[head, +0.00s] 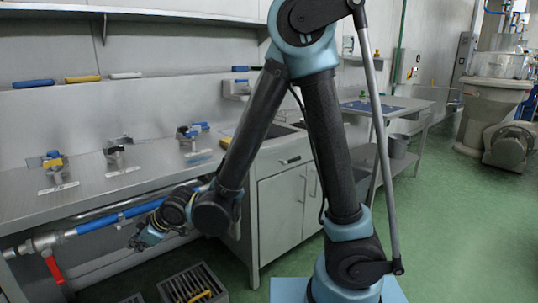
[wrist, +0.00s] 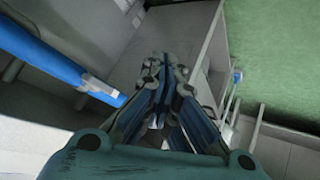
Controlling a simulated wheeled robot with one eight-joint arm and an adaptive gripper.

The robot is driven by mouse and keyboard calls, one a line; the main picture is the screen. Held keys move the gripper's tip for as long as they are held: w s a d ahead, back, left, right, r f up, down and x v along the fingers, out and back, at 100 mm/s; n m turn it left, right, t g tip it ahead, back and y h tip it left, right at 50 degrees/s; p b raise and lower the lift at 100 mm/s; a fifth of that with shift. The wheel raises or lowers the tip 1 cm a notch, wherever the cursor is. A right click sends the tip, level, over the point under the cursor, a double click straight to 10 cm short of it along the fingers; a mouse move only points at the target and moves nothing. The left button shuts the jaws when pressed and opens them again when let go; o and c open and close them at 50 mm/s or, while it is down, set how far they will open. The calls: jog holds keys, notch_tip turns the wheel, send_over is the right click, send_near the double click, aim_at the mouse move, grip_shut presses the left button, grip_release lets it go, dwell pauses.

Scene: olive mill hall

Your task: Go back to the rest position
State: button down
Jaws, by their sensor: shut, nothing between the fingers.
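My gripper (head: 139,240) is at the lower left of the head view, in front of the steel counter (head: 90,192) and below its top. In the wrist view my gripper (wrist: 166,68) points away from the camera. Its fingers come together at the tips, with no object seen between them. My arm reaches down and to the left from its column.
A blue-sleeved pipe (head: 120,216) with a red lever (head: 53,268) runs along the counter front, close to my gripper. A dark crate (head: 192,286) stands on the floor below. Small fixtures stand on the counter. Green floor (head: 455,220) is clear at the right.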

jog(key=w+d+r+m+t+h, duration=0.1)
jog(key=w+d+r+m+h, duration=0.15)
jog(key=w+d, duration=0.6)
jog(key=w+d+r+m+t+h, duration=0.1)
jog(key=w+d+m, duration=0.3)
jog(key=d, duration=0.7)
jog(key=w+d+r+m+t+h, duration=0.1)
jog(key=w+d+r+m, duration=0.1)
jog(key=w+d, duration=0.6)
jog(key=s+d+m+g+h, duration=0.1)
jog(key=s+d+m, duration=0.2)
jog(key=d, duration=0.7)
jog(key=s+d+f+m+g+h, duration=0.1)
jog(key=s+d+m, duration=0.3)
jog(key=d, duration=0.7)
jog(key=s+d+m+h, duration=0.2)
jog(key=s+d+m, duration=0.2)
jog(key=d, duration=0.7)
jog(key=shift+s+f+g, duration=0.4)
jog(key=shift+s, duration=0.55)
jog(key=shift+h, duration=0.25)
jog(key=shift+w+f, duration=0.2)
jog(key=shift+w, duration=0.3)
